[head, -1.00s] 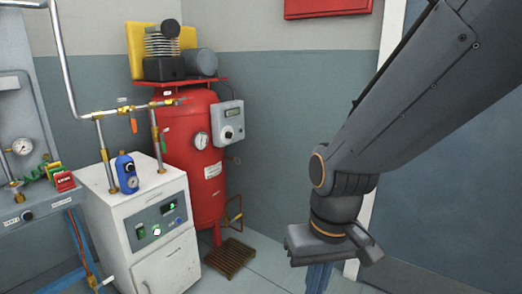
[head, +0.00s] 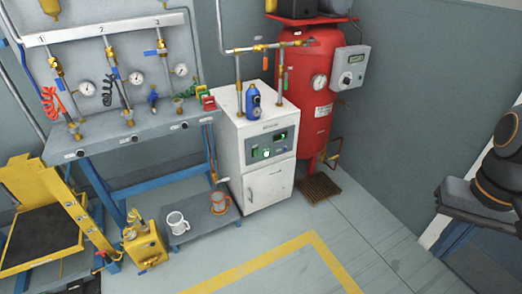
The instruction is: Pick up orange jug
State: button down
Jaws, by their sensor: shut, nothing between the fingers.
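The orange jug (head: 220,202) stands upright on a low grey bench (head: 196,232) in the head view, left of the white cabinet. It is small, with an orange rim and handle, and its body looks greyish.
A white jug (head: 177,222) stands just left of the orange one. The white cabinet (head: 268,175) and red tank (head: 308,85) stand to the right. The floor in front is open.

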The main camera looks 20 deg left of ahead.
aim_at(218, 198)
jog(key=u, duration=1.55)
jog(key=k, duration=0.55)
jog(key=z, duration=0.25)
jog(key=i, duration=1.45)
jog(key=u, duration=0.95)
